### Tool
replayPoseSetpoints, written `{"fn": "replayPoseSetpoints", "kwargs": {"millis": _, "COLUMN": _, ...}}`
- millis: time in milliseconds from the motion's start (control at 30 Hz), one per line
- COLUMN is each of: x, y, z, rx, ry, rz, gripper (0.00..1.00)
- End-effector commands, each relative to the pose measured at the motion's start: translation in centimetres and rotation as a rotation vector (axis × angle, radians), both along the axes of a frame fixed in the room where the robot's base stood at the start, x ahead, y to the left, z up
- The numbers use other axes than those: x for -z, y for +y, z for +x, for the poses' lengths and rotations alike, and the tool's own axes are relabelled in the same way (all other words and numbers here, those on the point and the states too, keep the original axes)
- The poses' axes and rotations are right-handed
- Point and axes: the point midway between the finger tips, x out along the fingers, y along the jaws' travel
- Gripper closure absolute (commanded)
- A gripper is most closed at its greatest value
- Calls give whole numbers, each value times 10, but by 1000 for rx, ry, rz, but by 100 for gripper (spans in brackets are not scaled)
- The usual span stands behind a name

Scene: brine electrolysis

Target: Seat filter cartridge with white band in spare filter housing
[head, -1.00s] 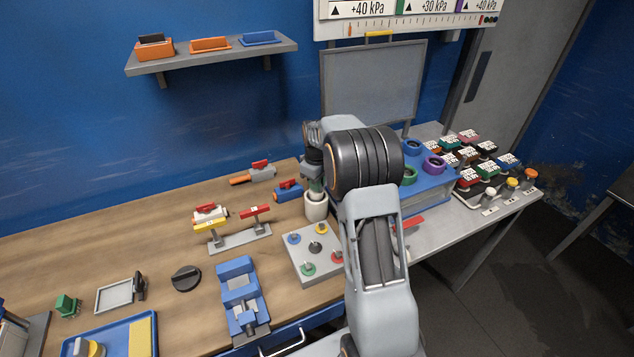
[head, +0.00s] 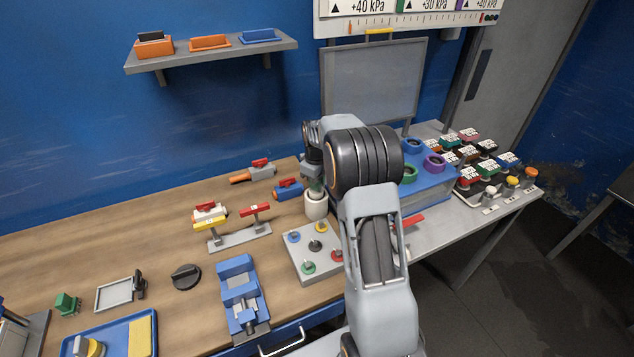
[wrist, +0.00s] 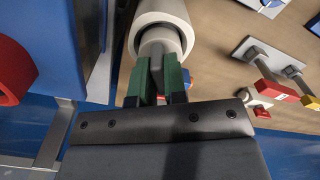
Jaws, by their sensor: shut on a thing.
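A white, thick-walled upright cylinder (head: 316,209), which looks like the spare filter housing, stands on the bench below my gripper (head: 315,187). In the wrist view its round rim (wrist: 141,22) surrounds a paler grey-white cylinder (wrist: 158,40), which looks like the filter cartridge. The green fingers of my gripper (wrist: 163,72) are shut on the end of this cartridge. The cartridge lies within the outline of the rim, but I cannot tell how deep it sits. Its white band cannot be made out. In the head view my arm and gripper hide most of the cartridge.
A grey plate with coloured knobs (head: 304,266) lies just in front of the housing. A blue valve with a red handle (head: 288,190) is close on its left. A blue box with coloured rings (head: 430,190) stands to the right. Bare wood (head: 120,225) lies at the left.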

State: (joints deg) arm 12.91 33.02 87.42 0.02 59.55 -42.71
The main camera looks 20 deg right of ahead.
Motion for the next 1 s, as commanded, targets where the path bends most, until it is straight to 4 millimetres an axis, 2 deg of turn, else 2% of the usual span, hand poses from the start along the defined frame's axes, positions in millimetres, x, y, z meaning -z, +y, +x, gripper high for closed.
{"fn": "replayPoseSetpoints", "kwargs": {"millis": 600, "x": 11, "y": 0, "z": 0, "rx": 0, "ry": -1, "rz": 0, "gripper": 100}}
{"fn": "replayPoseSetpoints", "kwargs": {"millis": 1000, "x": 11, "y": 0, "z": 0, "rx": 0, "ry": -1, "rz": 0, "gripper": 100}}
